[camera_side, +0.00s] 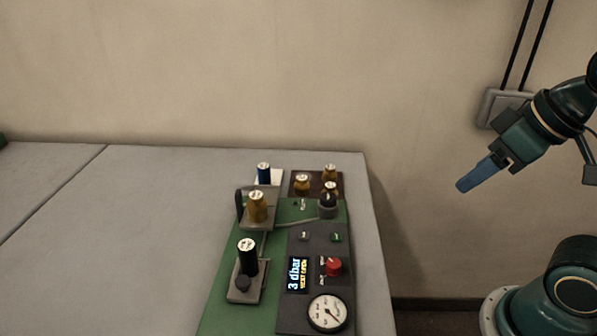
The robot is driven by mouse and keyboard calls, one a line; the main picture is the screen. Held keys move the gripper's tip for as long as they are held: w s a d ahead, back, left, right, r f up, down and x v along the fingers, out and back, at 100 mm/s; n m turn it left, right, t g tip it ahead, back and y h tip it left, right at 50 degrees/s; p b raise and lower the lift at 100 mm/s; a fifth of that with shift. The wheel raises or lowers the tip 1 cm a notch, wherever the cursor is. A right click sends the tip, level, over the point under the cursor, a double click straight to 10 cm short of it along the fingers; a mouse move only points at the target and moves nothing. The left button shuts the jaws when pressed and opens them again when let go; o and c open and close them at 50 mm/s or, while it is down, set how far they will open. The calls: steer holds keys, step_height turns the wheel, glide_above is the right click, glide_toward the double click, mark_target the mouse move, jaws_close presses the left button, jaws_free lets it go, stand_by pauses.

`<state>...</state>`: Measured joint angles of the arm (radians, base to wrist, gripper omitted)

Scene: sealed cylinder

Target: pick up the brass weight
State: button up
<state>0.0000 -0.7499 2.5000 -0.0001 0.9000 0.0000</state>
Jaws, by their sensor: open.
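A brass weight (258,207) with a pale top stands upright on a grey block at the back left of the green board. More brass-coloured weights, such as the one at the left of the dark brown tray (302,184) and one at its back right (330,172), stand behind the board. The picture does not show which of them is the task's weight. My gripper (470,183) is at the right, off the table's edge, well apart from all of them. Its blue fingers overlap in this view, point down and left, and hold nothing visible.
The green board (223,290) carries a black cylinder (248,257) and a dark panel with a lit display (297,274), a red knob (333,267), a dark knob and a round gauge (327,313). A blue cylinder (264,174) stands behind. The grey table (120,235) is clear at left.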

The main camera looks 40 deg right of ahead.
steer(key=shift+o, duration=0.5)
steer(key=shift+w, duration=0.1)
steer(key=w+d+r+m+g, duration=0.15)
steer(key=w+m, duration=0.25)
steer(key=w, duration=0.5)
steer(key=w+r+m+g, duration=0.2)
steer(key=w+r+m, duration=0.1)
steer(key=w, duration=0.7)
steer(key=w+d+f+m+g, duration=0.1)
steer(key=w+f+m, duration=0.2)
steer(key=w+f, duration=0.2)
steer(key=w+d+f+m+g, duration=0.1)
steer(key=w+f, duration=0.4)
steer(key=w, duration=0.6)
steer(key=d+m, duration=0.1)
steer(key=m, duration=0.1)
steer(key=shift+d+f+m, duration=0.3)
steer(key=shift+f, duration=0.1)
steer(key=shift+w, duration=0.1)
